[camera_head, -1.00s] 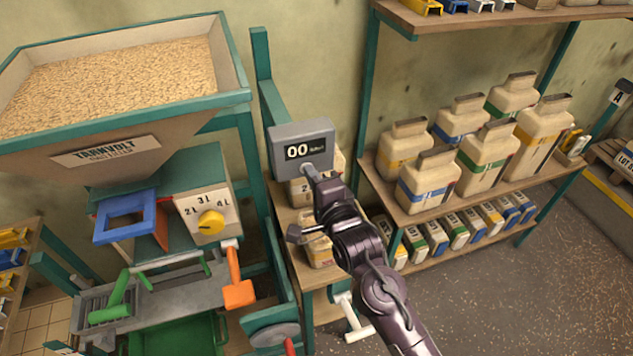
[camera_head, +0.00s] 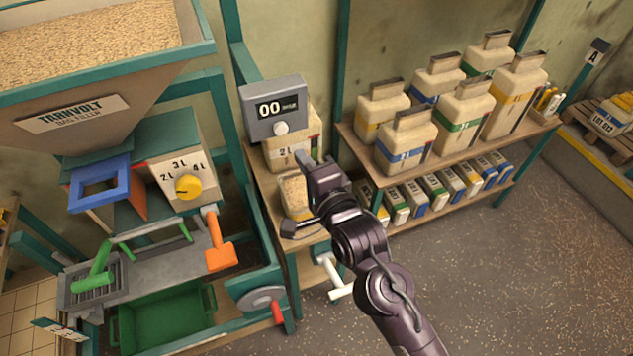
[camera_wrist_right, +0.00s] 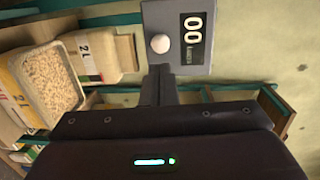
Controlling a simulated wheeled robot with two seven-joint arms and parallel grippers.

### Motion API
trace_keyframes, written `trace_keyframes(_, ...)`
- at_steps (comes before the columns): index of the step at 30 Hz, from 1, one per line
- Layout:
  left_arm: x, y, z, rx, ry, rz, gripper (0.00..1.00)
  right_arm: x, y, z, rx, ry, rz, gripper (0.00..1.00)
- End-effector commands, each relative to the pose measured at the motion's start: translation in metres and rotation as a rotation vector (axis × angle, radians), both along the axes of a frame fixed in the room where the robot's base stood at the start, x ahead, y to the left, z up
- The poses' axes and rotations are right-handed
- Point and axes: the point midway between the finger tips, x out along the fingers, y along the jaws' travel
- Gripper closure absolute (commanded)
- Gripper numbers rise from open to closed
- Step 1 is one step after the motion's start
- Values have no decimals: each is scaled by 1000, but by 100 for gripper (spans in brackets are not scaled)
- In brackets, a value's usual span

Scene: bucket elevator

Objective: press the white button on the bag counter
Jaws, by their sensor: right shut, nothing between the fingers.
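The bag counter (camera_head: 274,97) is a grey box with a dark display reading 00. Its round white button (camera_head: 281,128) sits below the display and is uncovered. In the right wrist view the counter (camera_wrist_right: 178,62) appears turned on its side, with the white button (camera_wrist_right: 160,43) just beyond my fingers. My right gripper (camera_head: 303,157) is shut and empty. In the head view its tip is below and right of the button, apart from it. My left gripper is not in view.
A 2L bag (camera_head: 284,154) and an open grain-filled bag (camera_head: 294,194) stand below the counter. The bag filler with its yellow dial (camera_head: 187,187) is at left. Shelves of bags (camera_head: 405,145) stand at right. Open floor (camera_head: 480,270) lies at lower right.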

Motion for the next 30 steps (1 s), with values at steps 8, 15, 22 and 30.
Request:
trace_keyframes(8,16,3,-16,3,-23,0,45,-36,-15,0,-2,1,0,100)
trace_keyframes(15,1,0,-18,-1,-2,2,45,-42,-17,3,-1,2,0,100)
trace_keyframes(22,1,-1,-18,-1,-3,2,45,-42,-17,3,-1,2,0,100)
trace_keyframes(30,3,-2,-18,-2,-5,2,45,-43,-22,-3,-52,16,-1,100)
